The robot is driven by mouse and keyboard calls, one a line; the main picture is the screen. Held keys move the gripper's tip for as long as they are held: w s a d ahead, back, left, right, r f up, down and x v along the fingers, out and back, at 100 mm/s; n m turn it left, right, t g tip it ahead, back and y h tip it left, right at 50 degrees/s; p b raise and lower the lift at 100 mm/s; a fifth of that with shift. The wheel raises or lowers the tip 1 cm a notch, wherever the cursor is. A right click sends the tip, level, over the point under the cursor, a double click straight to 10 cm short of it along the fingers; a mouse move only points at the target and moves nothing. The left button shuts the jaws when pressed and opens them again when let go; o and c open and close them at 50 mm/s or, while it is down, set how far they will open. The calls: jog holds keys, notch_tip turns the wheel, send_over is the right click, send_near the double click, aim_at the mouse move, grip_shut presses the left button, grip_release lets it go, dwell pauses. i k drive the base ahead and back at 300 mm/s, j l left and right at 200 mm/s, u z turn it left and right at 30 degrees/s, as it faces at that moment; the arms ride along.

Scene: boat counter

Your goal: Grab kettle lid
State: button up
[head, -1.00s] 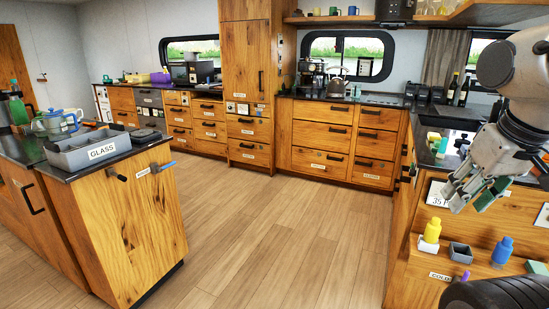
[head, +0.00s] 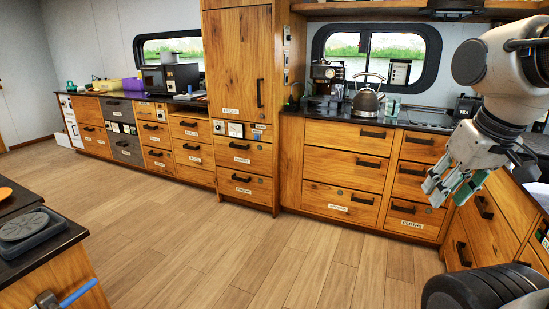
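A metal kettle (head: 368,101) with a high arched handle stands on the far counter, below the right window. Its lid is too small here to tell apart from the body. My gripper (head: 450,190) is at the right, in front of the drawers and much nearer to me than the kettle. Its grey fingers point down and left, look spread apart, and hold nothing that I can see.
A coffee machine (head: 326,84) stands left of the kettle and a glass jar (head: 392,106) right of it. An island corner with a grey tray (head: 25,232) is at lower left. The wooden floor (head: 250,250) between is clear.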

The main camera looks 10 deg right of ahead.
aim_at(366, 90)
jog(key=i, duration=2.3)
jog(key=i+j+z, duration=0.1)
jog(key=i+z, duration=0.25)
jog(key=i, duration=0.25)
jog(key=i+j+z, duration=0.35)
jog(key=i, duration=0.25)
jog(key=i+j+z, duration=0.35)
jog(key=i, duration=0.2)
